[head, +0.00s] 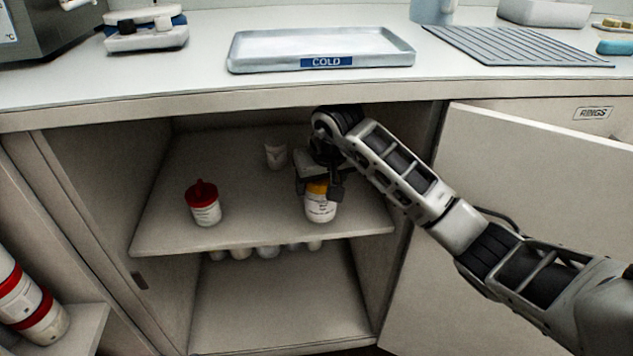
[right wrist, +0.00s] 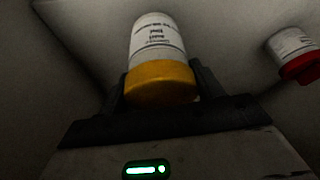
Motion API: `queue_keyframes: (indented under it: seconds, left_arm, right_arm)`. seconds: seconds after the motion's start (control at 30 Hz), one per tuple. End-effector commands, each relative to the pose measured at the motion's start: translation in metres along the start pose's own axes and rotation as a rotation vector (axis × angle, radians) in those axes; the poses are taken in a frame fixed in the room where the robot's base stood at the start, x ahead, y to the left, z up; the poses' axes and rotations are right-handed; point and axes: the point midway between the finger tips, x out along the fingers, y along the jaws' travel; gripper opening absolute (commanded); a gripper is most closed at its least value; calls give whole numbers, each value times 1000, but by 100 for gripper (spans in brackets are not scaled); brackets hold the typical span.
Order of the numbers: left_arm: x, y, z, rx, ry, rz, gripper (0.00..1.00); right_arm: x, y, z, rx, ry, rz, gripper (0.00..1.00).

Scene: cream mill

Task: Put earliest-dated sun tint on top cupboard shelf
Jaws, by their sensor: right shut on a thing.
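The cupboard under the counter is open, and its top shelf (head: 250,232) shows. My right gripper (head: 319,184) reaches into the cupboard and is shut on a white jar with a yellow-orange lid (head: 320,208), near the right front of the top shelf. The jar looks upright; I cannot tell whether its base touches the shelf. In the right wrist view the jar (right wrist: 157,45) sits between the fingers, its label upside down and too small to read. A white jar with a red lid (head: 205,208) stands at the shelf's left. My left gripper is not in view.
A small white cup-like item (head: 275,156) stands farther back on the top shelf. Several pale containers (head: 268,251) stand on the level below. The open door (head: 520,210) is at the right. A tray marked COLD (head: 320,50) lies on the counter above.

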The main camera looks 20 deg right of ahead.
Motion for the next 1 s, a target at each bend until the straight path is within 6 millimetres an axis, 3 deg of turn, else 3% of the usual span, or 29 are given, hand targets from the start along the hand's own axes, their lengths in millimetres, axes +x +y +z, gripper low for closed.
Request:
queue_keyframes:
  seconds: [0.13,0.23,0.67,0.7,0.77,1.0]
  left_arm:
    - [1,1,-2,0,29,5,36]
    - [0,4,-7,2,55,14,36]
    - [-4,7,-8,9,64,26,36]
    - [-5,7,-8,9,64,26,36]
    - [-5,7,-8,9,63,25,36]
    - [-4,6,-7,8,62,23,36]
  right_arm:
    - [10,-2,-23,4,2,-5,36]
    - [22,-2,-17,1,1,-5,36]
    - [26,0,-15,0,4,1,36]
    - [26,0,-15,0,3,0,71]
    - [26,0,-15,1,2,0,88]
    - [26,0,-15,0,2,-1,88]
